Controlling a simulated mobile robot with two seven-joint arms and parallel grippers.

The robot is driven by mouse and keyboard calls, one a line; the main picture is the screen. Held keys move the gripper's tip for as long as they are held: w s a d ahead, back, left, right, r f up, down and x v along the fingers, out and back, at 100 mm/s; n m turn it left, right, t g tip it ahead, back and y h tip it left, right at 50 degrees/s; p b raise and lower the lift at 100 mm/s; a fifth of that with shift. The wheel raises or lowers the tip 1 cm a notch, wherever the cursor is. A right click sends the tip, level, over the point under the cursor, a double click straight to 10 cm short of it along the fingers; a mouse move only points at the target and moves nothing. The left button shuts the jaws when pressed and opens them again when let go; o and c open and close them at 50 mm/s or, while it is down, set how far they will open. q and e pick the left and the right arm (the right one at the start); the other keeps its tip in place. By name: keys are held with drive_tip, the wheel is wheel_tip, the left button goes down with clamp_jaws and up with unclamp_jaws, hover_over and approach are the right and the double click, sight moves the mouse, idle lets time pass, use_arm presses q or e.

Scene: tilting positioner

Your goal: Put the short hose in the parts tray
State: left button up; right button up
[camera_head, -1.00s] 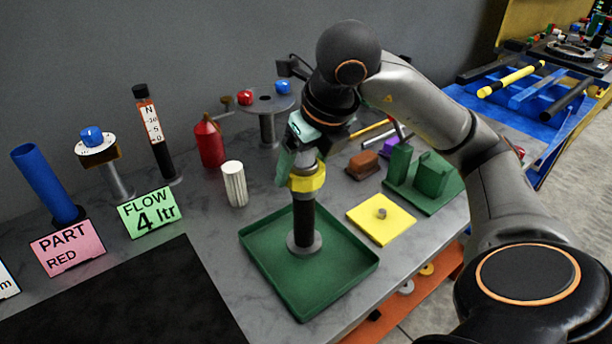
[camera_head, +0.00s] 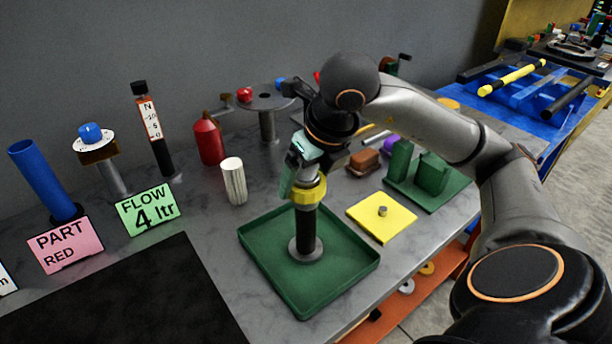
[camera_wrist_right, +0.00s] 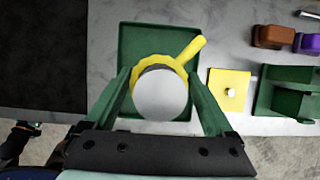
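The short hose (camera_head: 306,228) is a black upright cylinder with a grey flange at its foot and a yellow collar near its top. It stands over the floor of the green parts tray (camera_head: 348,297), inside the rim; I cannot tell whether the flange touches the floor. My right gripper (camera_head: 304,182) is shut on its upper end from above. In the right wrist view the green fingers flank the hose's round grey top (camera_wrist_right: 160,95), with the yellow collar and its lever around it. The tray (camera_wrist_right: 130,42) shows beneath. My left gripper is not in view.
A yellow plate with a peg (camera_head: 370,225) and a green block fixture (camera_head: 440,190) are right of the tray. A white ribbed cylinder (camera_head: 234,184), red bottle (camera_head: 208,140) and green sign (camera_head: 147,209) stand left and behind. A black mat (camera_head: 130,300) lies front left.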

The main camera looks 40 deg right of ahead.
drive_tip(key=shift+o, duration=0.7)
drive_tip(key=shift+r, duration=0.25)
drive_tip(key=p+v, duration=0.4)
drive_tip(key=v, duration=0.7)
drive_tip(key=shift+s+r, duration=0.15)
drive_tip(key=shift+r, duration=0.25)
